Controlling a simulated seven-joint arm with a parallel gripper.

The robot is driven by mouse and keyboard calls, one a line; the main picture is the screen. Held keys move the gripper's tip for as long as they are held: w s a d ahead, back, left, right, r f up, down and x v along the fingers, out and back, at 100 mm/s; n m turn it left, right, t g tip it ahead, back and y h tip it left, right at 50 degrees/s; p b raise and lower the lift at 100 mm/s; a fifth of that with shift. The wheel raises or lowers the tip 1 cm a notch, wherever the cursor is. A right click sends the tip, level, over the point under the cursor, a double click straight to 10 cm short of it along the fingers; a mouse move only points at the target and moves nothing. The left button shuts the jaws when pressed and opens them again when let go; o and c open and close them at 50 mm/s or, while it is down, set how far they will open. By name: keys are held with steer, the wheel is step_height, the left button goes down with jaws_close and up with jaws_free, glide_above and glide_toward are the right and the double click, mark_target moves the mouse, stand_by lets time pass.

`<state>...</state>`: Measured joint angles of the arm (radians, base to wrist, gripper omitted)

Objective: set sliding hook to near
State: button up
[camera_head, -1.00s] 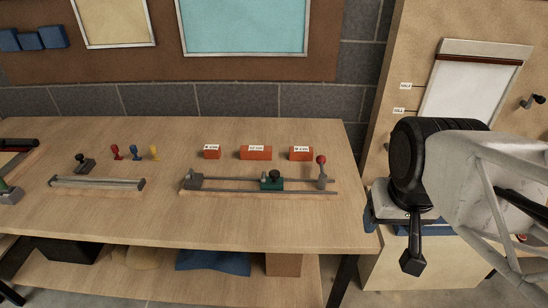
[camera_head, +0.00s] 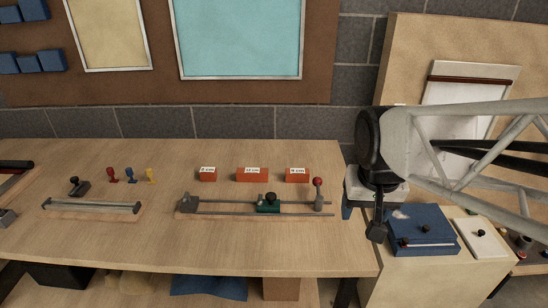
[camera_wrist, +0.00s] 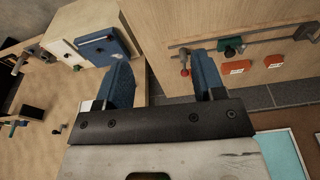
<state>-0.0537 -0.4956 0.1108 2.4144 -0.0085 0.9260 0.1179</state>
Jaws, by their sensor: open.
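No part is plainly marked as the sliding hook. The likeliest match is the green slider (camera_head: 268,204) with a black knob, on a grey rail (camera_head: 235,212) on the workbench; I cannot make out a hook on it. A post with a red ball (camera_head: 317,190) stands at the rail's right end and a grey block at its left end. My gripper (camera_head: 377,232) is right of the bench edge, apart from the rail. In the wrist view its two blue fingers are spread with nothing between them (camera_wrist: 163,75); the green slider (camera_wrist: 231,46) shows beyond them, upside down.
Several red labelled blocks (camera_head: 252,175) stand behind the rail. A shorter grey bar (camera_head: 92,207) and coloured stamps lie left. A cabinet with a blue box (camera_head: 425,230) and a white box (camera_head: 480,239) stands right. Bare bench top lies in front of the rail.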

steer(key=w+a+f+m+g, duration=0.15)
steer(key=w+a, duration=0.25)
steer(key=w, duration=0.4)
steer(key=w+a+f+n, duration=0.1)
steer(key=w+a+f, duration=0.1)
steer(key=w+a, duration=0.35)
steer(key=m, duration=0.2)
glide_toward(271, 194)
steer(key=shift+s+d+f+n+g, duration=0.1)
steer(key=shift+d+f+n+g, duration=0.15)
steer(key=shift+d+f+g, duration=0.1)
steer(key=shift+w+a+f, duration=0.3)
steer(key=shift+a, duration=0.05)
steer(key=shift+f, duration=3.9)
jaws_close()
